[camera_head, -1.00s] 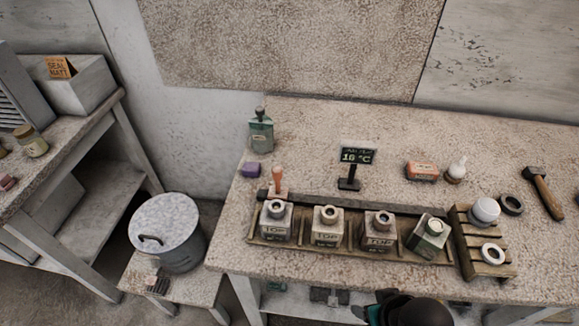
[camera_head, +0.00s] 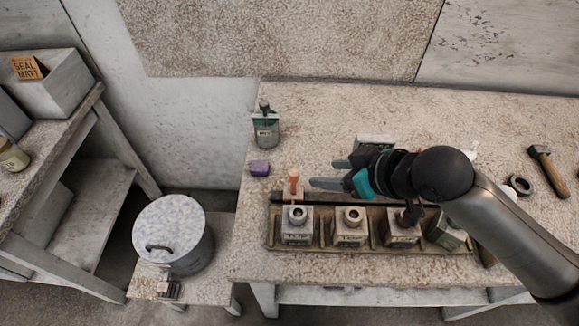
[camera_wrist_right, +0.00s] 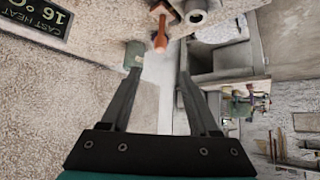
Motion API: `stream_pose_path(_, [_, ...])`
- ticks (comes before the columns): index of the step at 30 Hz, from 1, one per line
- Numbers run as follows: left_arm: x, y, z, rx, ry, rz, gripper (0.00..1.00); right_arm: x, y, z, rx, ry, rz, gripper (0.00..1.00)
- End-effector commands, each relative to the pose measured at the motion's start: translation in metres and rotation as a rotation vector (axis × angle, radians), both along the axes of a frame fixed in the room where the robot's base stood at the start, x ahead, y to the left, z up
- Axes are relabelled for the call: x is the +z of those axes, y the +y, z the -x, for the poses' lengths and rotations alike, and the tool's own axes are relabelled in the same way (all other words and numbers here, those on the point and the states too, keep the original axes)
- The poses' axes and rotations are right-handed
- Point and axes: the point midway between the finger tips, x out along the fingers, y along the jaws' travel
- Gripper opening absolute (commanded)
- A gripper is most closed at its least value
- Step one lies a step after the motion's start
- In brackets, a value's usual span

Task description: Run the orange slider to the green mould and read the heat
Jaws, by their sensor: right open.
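The orange slider handle (camera_head: 294,182) stands upright at the left end of the dark rail, behind the leftmost mould. It also shows just beyond my fingers in the right wrist view (camera_wrist_right: 160,38). The green mould (camera_head: 447,233) is at the right end of the row, partly hidden by my arm. My right gripper (camera_head: 327,173) is open and empty, pointing left, to the right of the slider and apart from it. The heat display (camera_wrist_right: 38,22) reads 16 °C in the wrist view; my gripper hides it in the head view.
Several grey moulds (camera_head: 297,226) stand in the wooden tray. A hammer (camera_head: 545,168) and a dark ring (camera_head: 520,185) lie at the right. A lidded bin (camera_head: 172,232) stands left of the table.

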Motion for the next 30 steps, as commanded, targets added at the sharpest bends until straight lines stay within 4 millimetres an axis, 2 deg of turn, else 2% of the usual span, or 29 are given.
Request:
stream_pose_path(18, [-0.017,0.000,0.000,-0.001,0.000,0.000,0.62,-0.075,0.053,-0.052,-0.001,-0.001,0.000,0.62])
stream_pose_path(24, [-0.022,0.000,0.000,-0.001,0.000,0.000,0.62,-0.092,0.065,-0.064,0.000,-0.001,0.001,0.62])
stream_pose_path(30, [-0.024,0.000,0.000,-0.001,-0.001,0.000,0.62,-0.100,0.071,-0.070,-0.001,-0.002,0.001,0.62])
